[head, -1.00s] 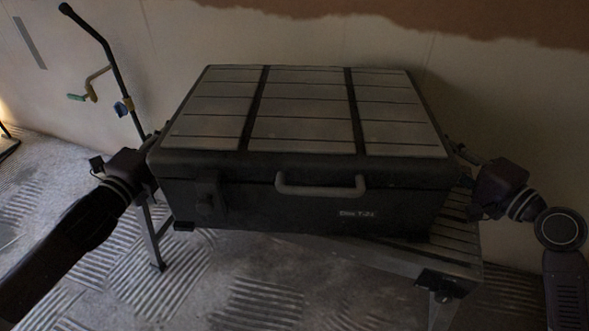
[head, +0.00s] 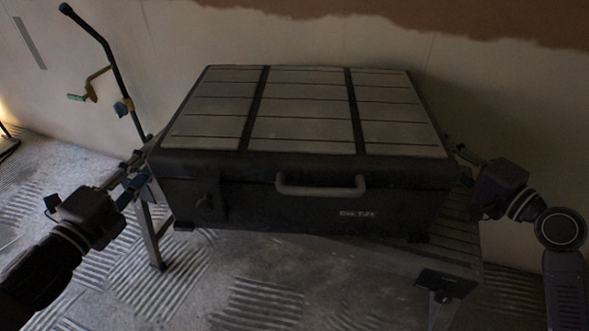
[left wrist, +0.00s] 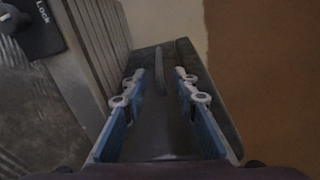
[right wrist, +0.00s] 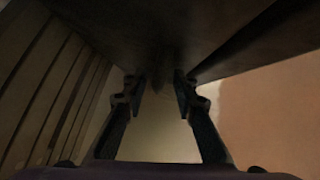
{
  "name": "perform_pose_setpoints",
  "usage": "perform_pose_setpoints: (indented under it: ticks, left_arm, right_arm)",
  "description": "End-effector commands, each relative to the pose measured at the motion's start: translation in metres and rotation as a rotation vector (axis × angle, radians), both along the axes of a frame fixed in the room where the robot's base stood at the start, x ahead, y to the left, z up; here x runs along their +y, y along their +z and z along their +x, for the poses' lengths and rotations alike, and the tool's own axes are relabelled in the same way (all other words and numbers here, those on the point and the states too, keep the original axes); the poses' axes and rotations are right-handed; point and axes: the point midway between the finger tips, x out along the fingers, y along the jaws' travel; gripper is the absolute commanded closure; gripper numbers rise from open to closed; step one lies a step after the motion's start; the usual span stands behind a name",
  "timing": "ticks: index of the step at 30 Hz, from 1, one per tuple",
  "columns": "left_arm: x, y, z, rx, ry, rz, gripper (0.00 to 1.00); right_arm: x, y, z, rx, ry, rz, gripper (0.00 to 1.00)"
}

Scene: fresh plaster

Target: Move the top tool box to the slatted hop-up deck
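The large black tool box (head: 300,195) has grey panels on its lid and a grey front handle. It sits level on the slatted hop-up deck (head: 458,240), whose slats show at the right. My left gripper (head: 140,168) is open and empty, just left of the box's left side. In the left wrist view its open fingers (left wrist: 160,85) face the box's dark side (left wrist: 165,135). My right gripper (head: 458,152) is at the box's right side. In the right wrist view its fingers (right wrist: 158,85) are apart, beside the dark box side (right wrist: 160,30); nothing is clearly between them.
The plaster wall (head: 400,50) stands close behind the deck. A black pole with a crank handle (head: 95,45) leans at the back left. The floor (head: 190,280) in front is bare with ridged patches. A deck leg (head: 150,235) stands at the left.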

Motion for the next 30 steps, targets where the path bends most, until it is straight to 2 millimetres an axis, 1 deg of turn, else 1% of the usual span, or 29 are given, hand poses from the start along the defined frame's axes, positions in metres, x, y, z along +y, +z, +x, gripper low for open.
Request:
perform_pose_setpoints:
  ticks: [3,7,11,14,24,30]
  left_arm:
    - [0.001,0.000,-0.008,0.001,-0.001,0.000,0.73]
    - [0.002,0.001,-0.011,0.001,0.000,0.001,0.73]
    - [0.002,0.001,-0.012,0.000,0.000,0.002,0.73]
    - [0.002,0.001,-0.012,0.000,0.000,0.002,0.73]
    - [0.002,0.001,-0.012,0.000,0.000,0.002,0.73]
    - [0.002,0.001,-0.012,0.000,0.000,0.002,0.73]
  right_arm:
    - [0.000,0.000,0.000,0.000,0.000,0.000,0.74]
    - [-0.001,0.000,-0.001,0.000,0.000,0.000,0.74]
    - [-0.006,0.000,-0.009,0.001,-0.001,-0.001,0.74]
    - [-0.015,0.001,-0.022,0.002,-0.001,-0.002,0.74]
    - [-0.051,0.008,-0.078,0.003,0.000,-0.003,0.74]
    - [-0.063,0.011,-0.096,0.001,0.000,-0.001,0.74]
